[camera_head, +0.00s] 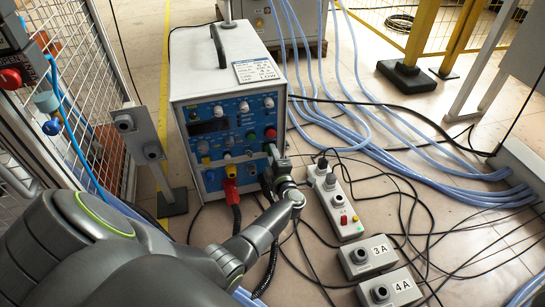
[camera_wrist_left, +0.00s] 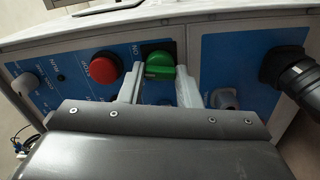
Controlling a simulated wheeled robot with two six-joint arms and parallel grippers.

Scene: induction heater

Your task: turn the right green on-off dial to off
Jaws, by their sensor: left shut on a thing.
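The green on-off dial (camera_wrist_left: 161,72) sits on the blue panel of the heater, by a label with upside-down lettering in the left wrist view. My left gripper (camera_wrist_left: 160,80) has one finger on each side of the dial's handle and is shut on it. In the head view my left gripper (camera_head: 274,153) reaches the right edge of the heater's front panel (camera_head: 218,163) and hides the spot it holds. A red button (camera_wrist_left: 105,67) is beside the dial in the left wrist view. My right gripper does not show.
A power strip (camera_head: 345,222) and boxes marked 3A (camera_head: 367,257) and 4A (camera_head: 391,290) lie on the floor at right. A wire fence (camera_head: 62,60) stands at left.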

